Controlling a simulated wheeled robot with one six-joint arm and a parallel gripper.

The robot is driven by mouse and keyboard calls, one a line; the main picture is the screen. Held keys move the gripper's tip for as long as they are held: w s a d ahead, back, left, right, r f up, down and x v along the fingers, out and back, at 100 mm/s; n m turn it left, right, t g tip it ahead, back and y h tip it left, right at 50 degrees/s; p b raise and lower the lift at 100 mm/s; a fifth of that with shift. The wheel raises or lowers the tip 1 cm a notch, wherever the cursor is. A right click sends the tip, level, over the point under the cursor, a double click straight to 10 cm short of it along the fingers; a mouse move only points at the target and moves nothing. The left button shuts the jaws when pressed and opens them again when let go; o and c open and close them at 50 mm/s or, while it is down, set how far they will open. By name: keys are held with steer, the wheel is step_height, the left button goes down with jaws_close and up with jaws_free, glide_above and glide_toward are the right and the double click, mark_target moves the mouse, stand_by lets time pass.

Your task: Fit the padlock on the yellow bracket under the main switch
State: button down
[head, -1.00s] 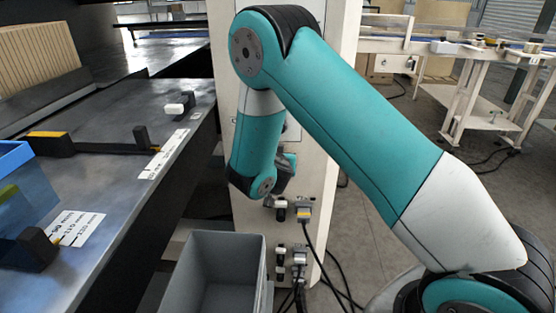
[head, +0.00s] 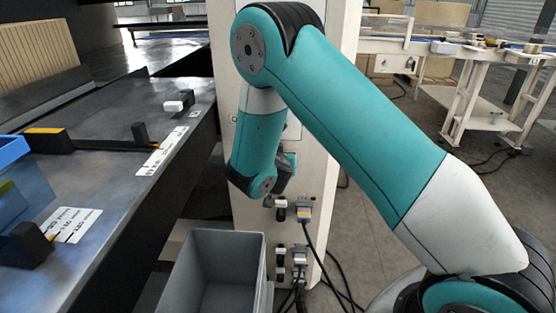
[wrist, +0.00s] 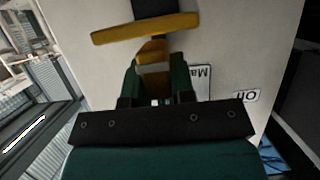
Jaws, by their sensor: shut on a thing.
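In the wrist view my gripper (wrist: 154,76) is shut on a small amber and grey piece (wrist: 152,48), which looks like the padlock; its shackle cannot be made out. The yellow bracket (wrist: 140,29) is a bar just beyond the fingertips, on the pale cabinet face, with a dark block (wrist: 154,8) behind it. I cannot tell whether the held piece touches the bracket. A "Main" label (wrist: 201,78) and an "Off" label (wrist: 246,96) appear upside down to the right. In the head view my arm hides the padlock and bracket.
The pale cabinet (head: 342,60) stands behind my arm, with plugs and cables (head: 304,210) low on its front. A grey bin (head: 206,236) stands in front of it. A dark table (head: 100,190) with a blue box (head: 14,152) runs along the left.

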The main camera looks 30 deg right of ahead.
steer(key=shift+f+b, duration=0.25)
steer(key=shift+b, duration=0.35)
steer(key=c, duration=0.9)
jaws_free()
steer(key=shift+a, duration=0.1)
